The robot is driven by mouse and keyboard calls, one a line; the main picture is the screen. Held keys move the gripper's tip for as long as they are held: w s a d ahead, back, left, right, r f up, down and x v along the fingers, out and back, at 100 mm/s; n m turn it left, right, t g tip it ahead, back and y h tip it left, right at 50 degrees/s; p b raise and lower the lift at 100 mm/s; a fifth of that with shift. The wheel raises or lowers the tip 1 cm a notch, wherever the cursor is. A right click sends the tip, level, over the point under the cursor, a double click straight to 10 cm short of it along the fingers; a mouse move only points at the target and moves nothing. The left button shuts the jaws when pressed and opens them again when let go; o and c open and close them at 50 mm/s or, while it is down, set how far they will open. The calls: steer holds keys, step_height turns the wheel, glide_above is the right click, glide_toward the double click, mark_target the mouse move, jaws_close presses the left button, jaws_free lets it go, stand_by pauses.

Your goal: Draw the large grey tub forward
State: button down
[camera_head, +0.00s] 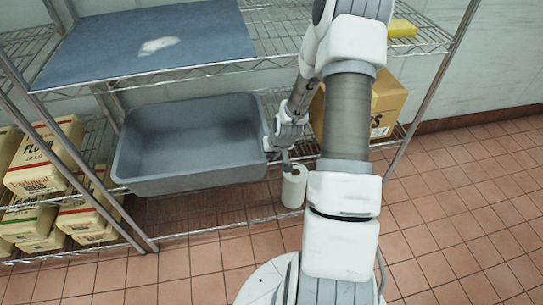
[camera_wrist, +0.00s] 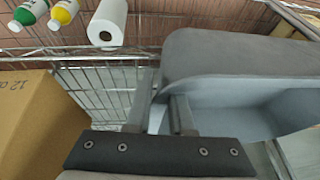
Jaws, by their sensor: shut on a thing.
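The large grey tub (camera_head: 190,182) is open-topped and looks empty, and it sits on the wire shelf below the blue-topped one. My gripper (camera_head: 274,150) is at the tub's right side, near its rim. In the wrist view, my gripper (camera_wrist: 160,108) has its two fingers on either side of the wall of the tub (camera_wrist: 215,55), shut on it. The tub's underside is hidden, and I cannot tell how far it overhangs the shelf edge.
A cardboard box (camera_head: 387,100) is further right, behind my arm. Yellow flour bags (camera_head: 45,165) are stacked left, beyond a metal post. The tiled floor (camera_head: 440,230) at right is clear.

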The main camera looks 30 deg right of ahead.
stand_by(0.3)
steer(key=c, duration=0.7)
jaws_free()
steer(key=p+v, duration=0.5)
steer(key=v, duration=1.2)
steer(key=shift+a+r, duration=0.15)
steer(key=shift+r, duration=0.1)
